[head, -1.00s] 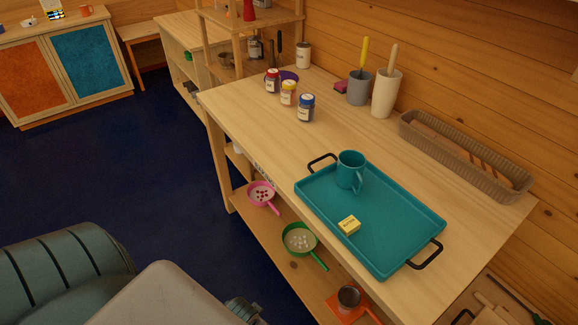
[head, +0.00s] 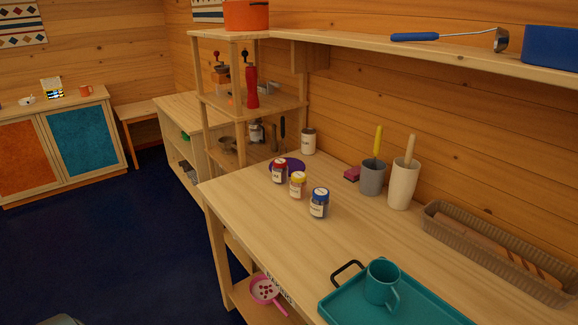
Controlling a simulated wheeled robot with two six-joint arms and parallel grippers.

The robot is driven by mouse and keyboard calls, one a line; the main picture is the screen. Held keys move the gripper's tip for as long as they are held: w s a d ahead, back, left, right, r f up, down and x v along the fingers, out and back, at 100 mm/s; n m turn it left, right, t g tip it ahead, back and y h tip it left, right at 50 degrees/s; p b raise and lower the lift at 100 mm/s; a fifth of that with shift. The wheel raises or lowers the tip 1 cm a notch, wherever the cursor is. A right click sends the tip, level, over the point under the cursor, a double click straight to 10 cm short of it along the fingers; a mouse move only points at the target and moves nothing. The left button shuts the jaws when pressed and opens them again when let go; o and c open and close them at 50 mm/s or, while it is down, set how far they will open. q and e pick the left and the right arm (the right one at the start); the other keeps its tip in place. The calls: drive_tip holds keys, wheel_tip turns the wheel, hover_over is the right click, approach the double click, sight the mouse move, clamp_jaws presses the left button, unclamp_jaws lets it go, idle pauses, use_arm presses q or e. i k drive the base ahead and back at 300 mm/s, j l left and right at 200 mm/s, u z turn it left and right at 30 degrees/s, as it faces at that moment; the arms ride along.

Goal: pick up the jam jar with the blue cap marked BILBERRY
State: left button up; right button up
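The jam jar with the blue cap (head: 319,204) stands upright on the wooden worktop (head: 262,215), in the middle of the head view. It has a pale label whose print is too small to read. The three jars are apart from one another. Neither of my grippers shows in this view.
A teal tray (head: 345,310) with a teal mug (head: 381,284) is at the front right. A purple dish (head: 293,165) sits behind the red-capped jar. A grey holder (head: 371,178), a cream holder (head: 403,186) and a long basket (head: 480,249) line the wall. A shelf (head: 420,52) overhangs the back.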

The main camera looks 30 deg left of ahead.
sight(320, 201)
drive_tip(key=i+j, duration=0.15)
drive_tip(key=j, duration=0.25)
drive_tip(key=i+j, duration=0.1)
drive_tip(key=j, duration=0.35)
drive_tip(key=i+j, duration=0.15)
drive_tip(key=j, duration=0.25)
drive_tip(key=i+j+z, duration=0.1)
drive_tip(key=j, duration=0.35)
drive_tip(key=i+j, duration=0.15)
drive_tip(key=j, duration=0.25)
drive_tip(key=i+j, duration=0.1)
drive_tip(key=j, duration=0.35)
drive_tip(key=i+j, duration=0.1)
drive_tip(key=j, duration=0.3)
